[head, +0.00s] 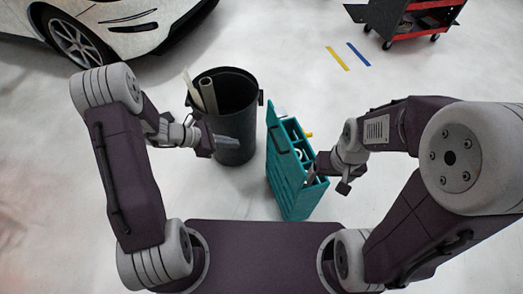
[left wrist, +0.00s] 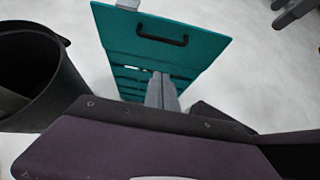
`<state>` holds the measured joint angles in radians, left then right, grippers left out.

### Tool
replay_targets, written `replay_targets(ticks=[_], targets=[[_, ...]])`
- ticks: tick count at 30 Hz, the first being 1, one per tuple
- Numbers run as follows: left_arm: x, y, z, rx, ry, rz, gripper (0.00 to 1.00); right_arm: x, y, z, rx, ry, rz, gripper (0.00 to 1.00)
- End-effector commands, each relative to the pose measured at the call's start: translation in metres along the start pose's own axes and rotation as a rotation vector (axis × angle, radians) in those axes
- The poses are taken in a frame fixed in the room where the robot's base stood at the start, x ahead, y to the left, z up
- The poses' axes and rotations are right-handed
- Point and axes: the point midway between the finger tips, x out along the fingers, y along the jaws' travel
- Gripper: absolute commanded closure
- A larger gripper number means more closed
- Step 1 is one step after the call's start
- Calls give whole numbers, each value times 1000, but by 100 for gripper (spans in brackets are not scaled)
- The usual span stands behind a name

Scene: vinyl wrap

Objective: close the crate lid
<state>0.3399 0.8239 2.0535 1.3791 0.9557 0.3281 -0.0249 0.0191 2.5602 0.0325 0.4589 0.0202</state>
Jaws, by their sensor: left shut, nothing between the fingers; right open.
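The teal crate (head: 293,190) stands on the floor in the middle of the head view, its compartments uncovered on the right. Its lid (head: 279,128) is open and stands up along the crate's left side. In the left wrist view the lid (left wrist: 120,35) shows a black handle (left wrist: 160,36). My left gripper (head: 230,142) is shut and empty, left of the lid and in front of the black bin. Its fingers (left wrist: 163,90) overlap the teal surface in the left wrist view; contact cannot be told. My right gripper (head: 328,181) is open at the crate's right side and hides part of it.
The black bin (head: 236,93), holding pale rolls (head: 208,95), stands close left of the crate. A yellow item (head: 309,134) sticks out at the crate's right edge. A car (head: 110,28) is at upper left and a red cart (head: 412,22) at upper right.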

Motion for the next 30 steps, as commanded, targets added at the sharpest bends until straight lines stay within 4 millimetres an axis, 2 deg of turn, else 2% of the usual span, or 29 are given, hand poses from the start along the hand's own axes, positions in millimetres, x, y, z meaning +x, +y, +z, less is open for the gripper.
replay_targets(ticks=[4, 7, 20, 24, 30], targets=[[1, 0, 2, 3, 2, 0, 100, -2, 0, 0, 0, 1, 0, 19], [14, -1, 1, 4, 2, -2, 100, 2, 0, 0, 0, 1, 0, 19], [104, -2, 2, 8, 3, -4, 100, 23, 0, 2, 0, 0, 0, 19], [118, -1, 20, 8, 4, -2, 100, 22, 0, 2, 0, 0, 0, 19], [126, -1, 30, 7, 3, -1, 100, 23, 0, 2, 0, 0, 0, 19]])
